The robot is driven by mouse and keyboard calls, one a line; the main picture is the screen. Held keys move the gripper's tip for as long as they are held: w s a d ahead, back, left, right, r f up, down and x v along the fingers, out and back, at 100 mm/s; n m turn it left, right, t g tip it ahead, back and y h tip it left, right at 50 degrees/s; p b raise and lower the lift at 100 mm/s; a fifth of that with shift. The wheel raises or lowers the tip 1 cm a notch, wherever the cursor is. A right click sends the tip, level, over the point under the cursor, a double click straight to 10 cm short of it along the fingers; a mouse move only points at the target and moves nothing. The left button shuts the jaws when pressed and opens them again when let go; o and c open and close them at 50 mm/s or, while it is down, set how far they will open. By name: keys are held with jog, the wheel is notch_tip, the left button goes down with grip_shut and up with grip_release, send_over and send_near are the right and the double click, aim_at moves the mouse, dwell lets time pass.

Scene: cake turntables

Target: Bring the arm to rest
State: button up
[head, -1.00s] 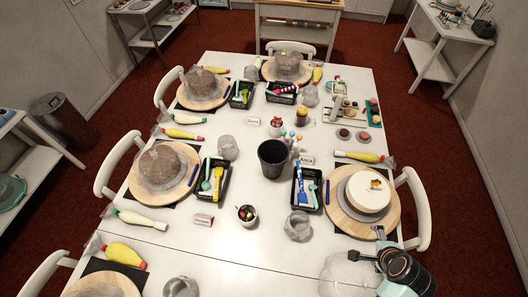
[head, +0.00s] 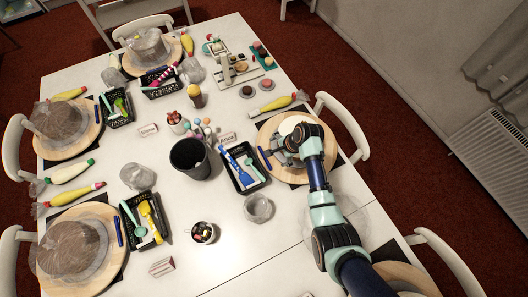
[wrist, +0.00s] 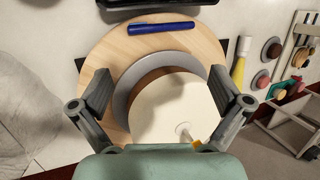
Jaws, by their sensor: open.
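My gripper (head: 284,152) hangs over the wooden turntable (head: 263,133) with the white cake (head: 289,124), on the right side of the table. In the wrist view the gripper (wrist: 160,98) is open, its two fingers wide apart on either side of the round white cake (wrist: 165,105). Nothing shows held between them. The cake sits on a grey disc (wrist: 121,91) on the wooden turntable (wrist: 200,40). Part of the cake is hidden behind my gripper. I cannot tell how high the fingers are above it.
A blue marker (wrist: 161,28) lies on the turntable's edge. A black tool basket (head: 243,167) and a clear cup (head: 258,208) stand left of my arm. A yellow piping bag (head: 272,105) lies behind. Other turntables with wrapped cakes line the table's left side. A chair (head: 345,125) stands at right.

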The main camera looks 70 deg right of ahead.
jog(key=b+x, duration=0.6)
jog(key=shift+f, duration=0.15)
jog(key=shift+r, duration=0.2)
dwell(0.4)
jog(key=p+v, duration=0.9)
jog(key=p, duration=0.3)
jog(key=shift+r+p, duration=0.3)
jog(key=shift+r, duration=0.1)
jog(key=shift+s, duration=0.1)
